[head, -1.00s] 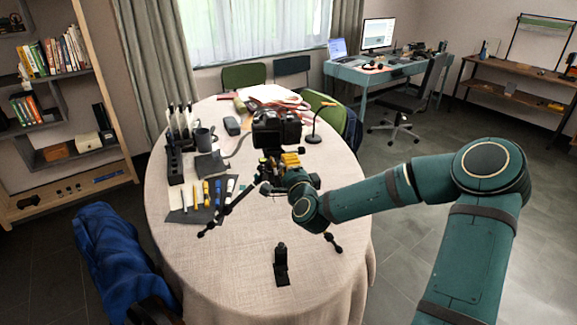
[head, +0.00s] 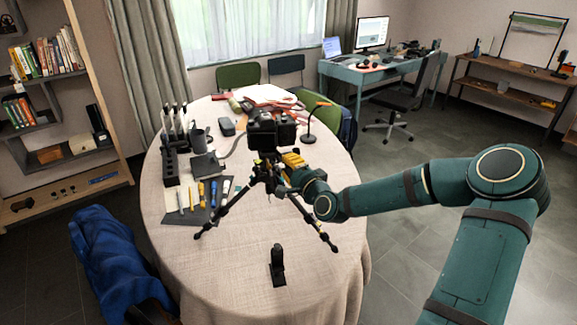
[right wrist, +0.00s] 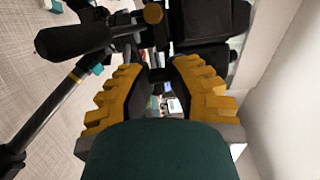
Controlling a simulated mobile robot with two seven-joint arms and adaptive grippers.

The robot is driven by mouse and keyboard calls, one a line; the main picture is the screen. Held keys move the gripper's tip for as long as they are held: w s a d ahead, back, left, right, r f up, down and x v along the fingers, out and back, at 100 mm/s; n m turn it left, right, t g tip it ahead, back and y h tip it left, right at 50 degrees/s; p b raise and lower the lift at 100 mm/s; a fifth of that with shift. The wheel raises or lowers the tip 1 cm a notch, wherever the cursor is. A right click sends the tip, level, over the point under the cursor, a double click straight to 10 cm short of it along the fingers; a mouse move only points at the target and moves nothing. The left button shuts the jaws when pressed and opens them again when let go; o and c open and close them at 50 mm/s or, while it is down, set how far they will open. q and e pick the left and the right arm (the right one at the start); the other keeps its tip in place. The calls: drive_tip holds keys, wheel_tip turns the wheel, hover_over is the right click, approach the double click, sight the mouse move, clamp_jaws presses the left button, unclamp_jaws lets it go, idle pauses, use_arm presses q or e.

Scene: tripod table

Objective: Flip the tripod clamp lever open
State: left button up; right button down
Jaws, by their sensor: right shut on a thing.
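The tripod (head: 222,208) stands upright on the round table with its dark legs spread, carrying a black camera (head: 262,138). My right gripper (head: 286,162) reaches in from the right, its yellow fingers at the tripod head just below the camera. In the right wrist view, the gripper (right wrist: 160,77) has its fingers closed in on a small dark part at the tripod head, which looks like the clamp lever. Its outline is mostly hidden by the fingers. A thick black handle (right wrist: 75,40) and a brass-coloured knob (right wrist: 153,14) are close by. My left gripper is out of view.
The round table (head: 220,275) has a small black stand (head: 277,265) in front. Tools lie on a dark mat (head: 198,212) at left, near a mug (head: 199,140). A small lamp (head: 309,137) stands right of the camera. The table's front is mostly clear.

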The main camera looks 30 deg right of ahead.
drive_tip(key=c, duration=0.8)
unclamp_jaws()
drive_tip(key=s, duration=1.2)
drive_tip(key=shift+a, duration=0.25)
drive_tip(key=c, duration=0.3)
drive_tip(key=w+n, duration=0.4)
drive_tip(key=n, duration=0.2)
drive_tip(key=w+n, duration=0.5)
drive_tip(key=n, duration=0.1)
drive_tip(key=w+n+b, duration=0.1)
drive_tip(key=w+n, duration=0.3)
drive_tip(key=n, duration=0.1)
drive_tip(key=shift+w+d+r+n, duration=0.15)
drive_tip(key=shift+d+r+n, duration=0.15)
drive_tip(key=shift+n, duration=0.1)
